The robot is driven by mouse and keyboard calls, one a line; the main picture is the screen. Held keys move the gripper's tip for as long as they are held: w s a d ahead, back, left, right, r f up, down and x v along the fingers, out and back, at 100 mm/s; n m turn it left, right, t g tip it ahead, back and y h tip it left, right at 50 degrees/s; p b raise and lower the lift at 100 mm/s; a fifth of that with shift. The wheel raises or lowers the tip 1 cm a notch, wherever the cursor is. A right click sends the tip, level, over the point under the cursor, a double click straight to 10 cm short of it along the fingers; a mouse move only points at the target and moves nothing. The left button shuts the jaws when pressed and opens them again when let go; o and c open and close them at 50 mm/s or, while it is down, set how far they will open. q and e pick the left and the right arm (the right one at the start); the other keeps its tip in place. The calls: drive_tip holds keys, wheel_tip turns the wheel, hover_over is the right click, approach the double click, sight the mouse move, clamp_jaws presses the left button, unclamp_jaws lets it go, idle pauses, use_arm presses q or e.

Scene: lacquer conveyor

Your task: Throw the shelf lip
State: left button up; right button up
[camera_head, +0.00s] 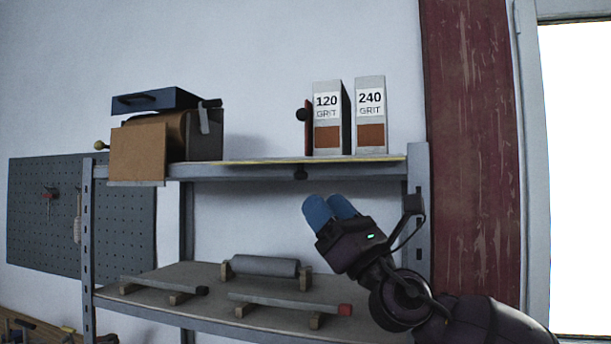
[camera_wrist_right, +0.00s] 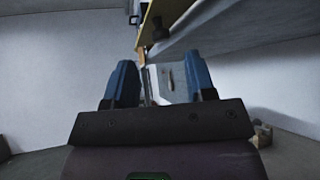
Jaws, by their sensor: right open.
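The upper shelf has a front lip (camera_head: 240,171), a grey metal edge with a thin yellow strip above it. My left gripper is not in view.
Boxes marked 120 (camera_head: 328,110) and 240 (camera_head: 370,110) stand on the upper shelf. A cardboard piece (camera_head: 138,152) hangs over its left front. A grey roller (camera_head: 262,266) and wooden-footed bars lie on the lower shelf (camera_head: 190,272). A right post (camera_head: 419,230) stands close behind my arm.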

sight(302, 170)
drive_tip(key=p+x, duration=0.1)
drive_tip(key=x, duration=0.5)
drive_tip(key=shift+p, duration=0.3)
drive_tip(key=c, duration=0.9)
